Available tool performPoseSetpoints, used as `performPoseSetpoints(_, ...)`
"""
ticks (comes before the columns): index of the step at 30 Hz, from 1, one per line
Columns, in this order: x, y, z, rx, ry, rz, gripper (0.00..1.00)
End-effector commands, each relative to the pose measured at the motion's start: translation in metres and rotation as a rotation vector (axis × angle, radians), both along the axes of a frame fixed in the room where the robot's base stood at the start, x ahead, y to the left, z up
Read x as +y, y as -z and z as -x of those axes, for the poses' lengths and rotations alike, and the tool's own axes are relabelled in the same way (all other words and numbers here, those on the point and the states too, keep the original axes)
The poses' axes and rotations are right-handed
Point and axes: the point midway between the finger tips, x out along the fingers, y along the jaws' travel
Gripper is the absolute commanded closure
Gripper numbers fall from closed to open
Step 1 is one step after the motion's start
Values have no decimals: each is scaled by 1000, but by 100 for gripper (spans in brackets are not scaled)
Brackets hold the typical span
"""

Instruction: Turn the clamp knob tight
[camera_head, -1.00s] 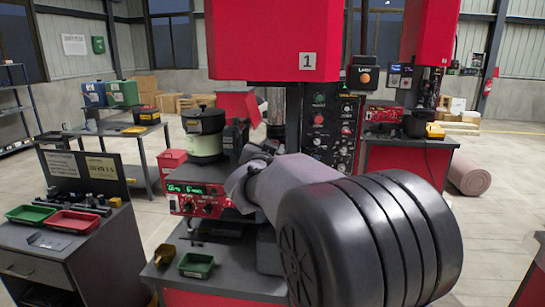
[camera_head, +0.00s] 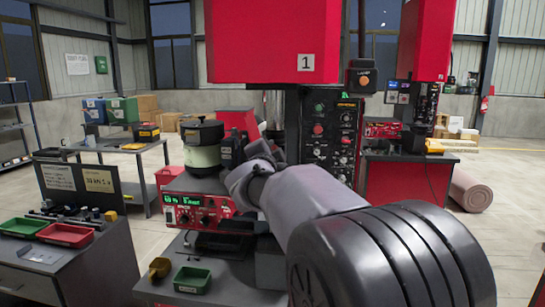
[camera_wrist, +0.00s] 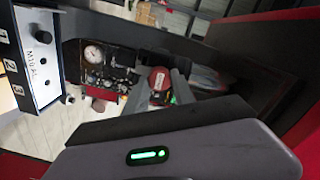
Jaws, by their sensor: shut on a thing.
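The clamp knob (camera_wrist: 159,75) looks like a small red round cap in the wrist view. My gripper (camera_wrist: 159,86) has a grey finger on each side of it and is shut on it. A small green glow shows just below the knob. In the head view my gripper (camera_head: 238,178) is at the right side of the bowl feeder (camera_head: 203,155), which has a dark bowl on a pale green body. My wrist hides the knob and the fingertips there.
A red control box (camera_head: 196,209) with a green display sits below the feeder. A green tray (camera_head: 192,280) and a brass scoop (camera_head: 159,267) lie at the bench front. The red machine head (camera_head: 272,45) hangs above. A black switch panel (camera_head: 331,130) stands behind my arm.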

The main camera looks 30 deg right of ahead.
Motion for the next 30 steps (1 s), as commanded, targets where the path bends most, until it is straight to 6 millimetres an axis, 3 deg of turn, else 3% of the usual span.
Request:
performPoseSetpoints(19, 1, -1, 0, -24, -1, -34, 100)
performPoseSetpoints(20, 1, -1, 0, -24, -2, -35, 64)
performPoseSetpoints(22, 1, -1, 0, -24, -1, -34, 50)
performPoseSetpoints(30, 0, 0, 0, -23, -1, -34, 48)
